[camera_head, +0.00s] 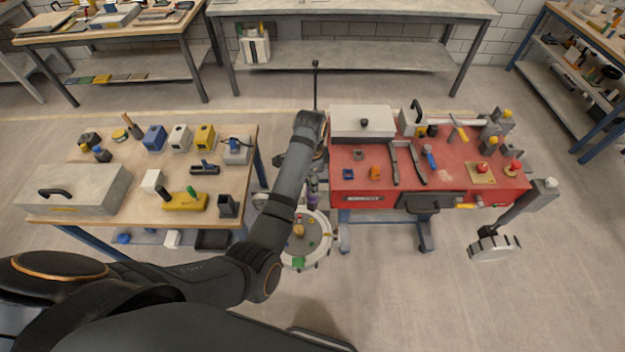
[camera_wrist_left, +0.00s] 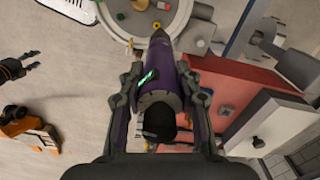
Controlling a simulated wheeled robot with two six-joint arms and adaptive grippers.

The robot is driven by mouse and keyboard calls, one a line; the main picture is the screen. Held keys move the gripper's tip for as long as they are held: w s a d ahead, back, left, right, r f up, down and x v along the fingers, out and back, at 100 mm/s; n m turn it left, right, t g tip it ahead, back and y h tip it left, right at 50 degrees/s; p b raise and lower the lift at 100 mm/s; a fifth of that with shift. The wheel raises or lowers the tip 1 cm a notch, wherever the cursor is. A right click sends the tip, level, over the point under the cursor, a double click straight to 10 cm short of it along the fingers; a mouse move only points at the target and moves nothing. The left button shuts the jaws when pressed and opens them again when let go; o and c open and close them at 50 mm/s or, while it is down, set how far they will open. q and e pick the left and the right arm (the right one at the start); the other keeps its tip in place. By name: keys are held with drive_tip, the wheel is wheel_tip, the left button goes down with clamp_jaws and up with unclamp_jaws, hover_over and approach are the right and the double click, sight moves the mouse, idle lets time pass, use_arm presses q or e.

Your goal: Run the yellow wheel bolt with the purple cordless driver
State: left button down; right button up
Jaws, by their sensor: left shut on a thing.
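The purple cordless driver (camera_wrist_left: 152,88) is held between the two fingers of my left gripper (camera_wrist_left: 166,92). In the head view, a bit of the purple driver (camera_head: 313,188) shows below my left wrist. The driver's nose points at the round pale wheel (camera_wrist_left: 182,14), which shows in the head view (camera_head: 321,258). The wheel carries small coloured parts. A small yellow one (camera_wrist_left: 157,24), perhaps the yellow bolt, shows just beyond the nose; I cannot tell whether they touch. My right gripper (camera_wrist_left: 34,61) shows at the left of the wrist view, empty with fingers apart.
A red bench (camera_head: 345,158) with tools stands right of the wheel, close to the left gripper. A wooden table (camera_head: 115,205) with several blocks and a grey case stands to the left. The front floor is clear.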

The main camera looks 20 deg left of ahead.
sight(311, 203)
use_arm(q)
drive_tip(key=shift+s+f, duration=0.25)
drive_tip(key=shift+f, duration=0.4)
drive_tip(key=shift+s+f, duration=0.25)
drive_tip(key=shift+f, duration=0.35)
drive_tip(key=shift+s+f+b, duration=0.15)
drive_tip(key=shift+f+b, duration=0.15)
drive_tip(key=shift+f, duration=0.35)
drive_tip(key=shift+w+f, duration=0.2)
drive_tip(key=shift+f, duration=0.35)
use_arm(e)
drive_tip(key=shift+s+f, duration=0.3)
use_arm(q)
drive_tip(key=shift+s, duration=0.1)
drive_tip(key=shift+r+p, duration=0.1)
drive_tip(key=shift+p, duration=0.25)
use_arm(e)
drive_tip(key=shift+r, duration=0.4)
use_arm(q)
drive_tip(key=shift+s+f, duration=0.15)
drive_tip(key=shift+f, duration=0.55)
